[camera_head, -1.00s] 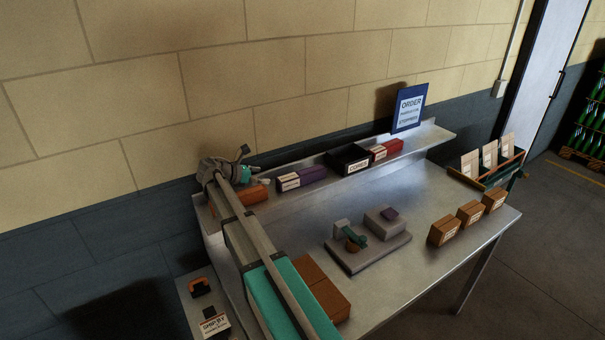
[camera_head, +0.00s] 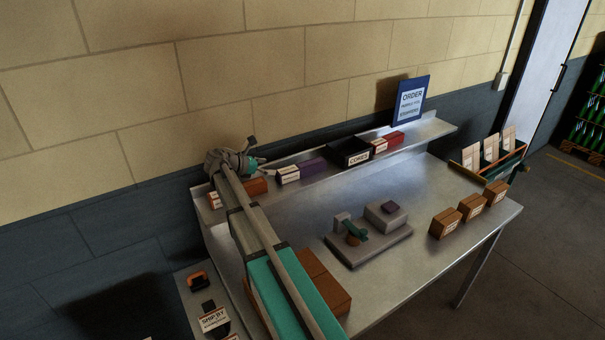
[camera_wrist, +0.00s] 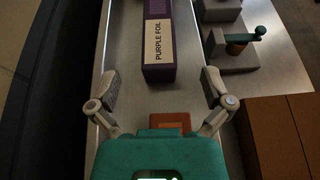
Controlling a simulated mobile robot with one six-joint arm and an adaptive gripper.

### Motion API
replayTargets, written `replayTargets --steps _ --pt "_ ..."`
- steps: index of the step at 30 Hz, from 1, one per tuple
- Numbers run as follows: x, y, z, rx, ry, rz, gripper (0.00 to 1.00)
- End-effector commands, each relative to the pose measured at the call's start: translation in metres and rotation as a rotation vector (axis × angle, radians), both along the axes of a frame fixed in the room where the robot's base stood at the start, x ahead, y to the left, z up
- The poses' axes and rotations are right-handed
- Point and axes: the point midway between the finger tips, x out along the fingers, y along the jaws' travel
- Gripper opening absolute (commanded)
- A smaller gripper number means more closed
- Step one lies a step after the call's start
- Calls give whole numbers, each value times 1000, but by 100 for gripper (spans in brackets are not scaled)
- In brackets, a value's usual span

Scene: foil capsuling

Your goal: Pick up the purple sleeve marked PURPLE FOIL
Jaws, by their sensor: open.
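The sleeve's near end lies roughly between and just beyond the fingertips, with no contact visible. In the head view my gripper (camera_head: 256,162) is at the shelf's left part, small and partly hidden by my wrist.
An orange-brown sleeve (camera_head: 256,186) lies left of the purple one. A black CORKS bin (camera_head: 349,152) and a red sleeve (camera_head: 394,139) stand to its right. A grey fixture (camera_head: 368,243) and several brown boxes (camera_head: 445,223) stand on the bench below. The ORDER sign (camera_head: 411,100) stands behind.

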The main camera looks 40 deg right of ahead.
Motion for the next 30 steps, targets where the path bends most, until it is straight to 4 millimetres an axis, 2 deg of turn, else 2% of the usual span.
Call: replayTargets --steps 3,10,26,30 --pt "-2 -19 -11 0 0 -2 100" --pt "-4 -44 -20 0 1 -2 100" --pt "-5 -52 -21 0 -1 -1 100" --pt "-5 -61 -26 0 0 -2 100"
